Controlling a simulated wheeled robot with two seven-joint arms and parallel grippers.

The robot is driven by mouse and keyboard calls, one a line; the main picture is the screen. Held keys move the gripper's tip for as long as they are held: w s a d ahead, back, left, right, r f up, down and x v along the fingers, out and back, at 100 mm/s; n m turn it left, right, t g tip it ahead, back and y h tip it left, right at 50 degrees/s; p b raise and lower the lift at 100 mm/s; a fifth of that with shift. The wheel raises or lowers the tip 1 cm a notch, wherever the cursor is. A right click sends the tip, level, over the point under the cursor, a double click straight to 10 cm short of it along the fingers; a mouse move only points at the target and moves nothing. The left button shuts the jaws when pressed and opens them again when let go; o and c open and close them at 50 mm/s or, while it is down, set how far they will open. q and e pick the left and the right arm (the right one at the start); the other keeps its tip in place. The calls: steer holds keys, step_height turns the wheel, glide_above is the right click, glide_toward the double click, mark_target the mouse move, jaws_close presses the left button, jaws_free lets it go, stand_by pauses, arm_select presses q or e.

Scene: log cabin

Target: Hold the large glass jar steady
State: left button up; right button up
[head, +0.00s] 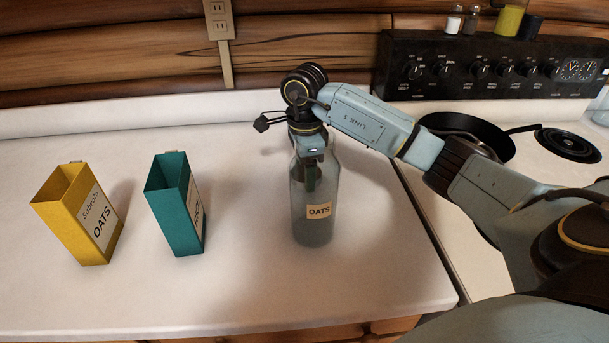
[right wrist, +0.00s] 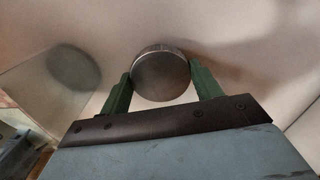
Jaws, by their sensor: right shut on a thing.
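The large glass jar (head: 313,228) stands upright on the white counter with an OATS label on its front. My right gripper (head: 312,180) comes down over the jar's upper part, and its green fingers overlap the glass in the head view. In the right wrist view the two fingers (right wrist: 160,88) are shut on a round grey metallic piece (right wrist: 160,76), which appears to be the jar's top. The gripper and wrist hide much of the neck in the head view. My left gripper is in neither view.
A teal box (head: 172,215) and a yellow OATS box (head: 75,222), both open-topped, stand on the counter to the left. A stove with a dark pan (head: 470,128) and a black burner (head: 567,144) is at the right. The counter's front edge is near; its front left is clear.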

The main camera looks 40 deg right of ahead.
steer(key=shift+f, duration=0.75)
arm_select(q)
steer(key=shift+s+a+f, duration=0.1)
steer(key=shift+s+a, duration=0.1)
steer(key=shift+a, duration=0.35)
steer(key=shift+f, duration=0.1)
arm_select(e)
steer(key=shift+f, duration=0.15)
steer(key=o, duration=1.1)
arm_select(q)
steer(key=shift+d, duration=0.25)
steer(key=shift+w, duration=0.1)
